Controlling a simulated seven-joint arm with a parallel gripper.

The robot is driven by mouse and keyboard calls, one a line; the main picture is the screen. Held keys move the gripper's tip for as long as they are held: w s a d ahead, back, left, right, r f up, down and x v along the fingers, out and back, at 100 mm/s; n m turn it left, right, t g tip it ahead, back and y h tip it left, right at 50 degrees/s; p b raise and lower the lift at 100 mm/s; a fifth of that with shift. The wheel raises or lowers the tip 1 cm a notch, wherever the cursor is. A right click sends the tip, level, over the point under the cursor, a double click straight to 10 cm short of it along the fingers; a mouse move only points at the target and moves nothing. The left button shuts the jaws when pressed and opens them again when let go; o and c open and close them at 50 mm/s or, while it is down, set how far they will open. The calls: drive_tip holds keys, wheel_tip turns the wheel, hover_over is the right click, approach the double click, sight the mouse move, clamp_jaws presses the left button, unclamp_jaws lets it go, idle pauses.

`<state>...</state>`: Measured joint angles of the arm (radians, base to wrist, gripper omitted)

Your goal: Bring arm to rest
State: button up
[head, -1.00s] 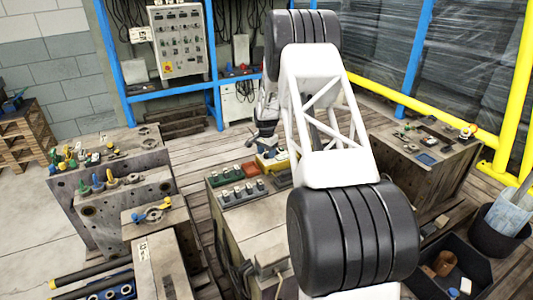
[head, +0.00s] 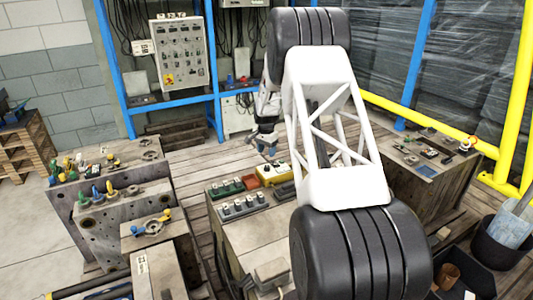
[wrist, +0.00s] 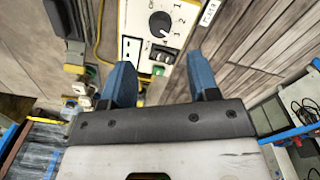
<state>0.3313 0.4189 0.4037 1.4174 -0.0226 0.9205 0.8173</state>
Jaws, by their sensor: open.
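My arm's white lattice link and black joints fill the middle of the head view. My gripper (head: 264,146) shows small beyond the arm, above the worktop of the middle block and behind its far edge. In the wrist view its two blue fingers (wrist: 160,84) stand wide apart with nothing between them.
A middle bench (head: 252,228) carries control boxes and a yellow box (head: 270,176). Mould blocks (head: 115,235) with coloured fittings stand at left. Another bench (head: 440,190) stands at right, beside yellow rails (head: 520,90). A dark bin (head: 462,272) is at lower right. Plank floor lies between.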

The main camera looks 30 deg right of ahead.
idle(0.4)
drive_tip(key=s+a+r+n+t, duration=0.1)
drive_tip(key=s+a+r+n, duration=0.2)
drive_tip(key=s+a+r, duration=0.85)
drive_tip(key=s+a+r+n+t, duration=0.1)
drive_tip(key=s+a+r+n, duration=0.2)
drive_tip(key=s+a+r, duration=0.85)
drive_tip(key=s+a+n, duration=0.3)
drive_tip(key=s, duration=1.5)
drive_tip(key=s+a+n+t, duration=0.1)
drive_tip(key=s+a+n, duration=0.2)
drive_tip(key=s, duration=1.4)
drive_tip(key=shift+s+a+r+n, duration=0.4)
drive_tip(key=shift+a, duration=0.25)
drive_tip(key=shift+c, duration=0.3)
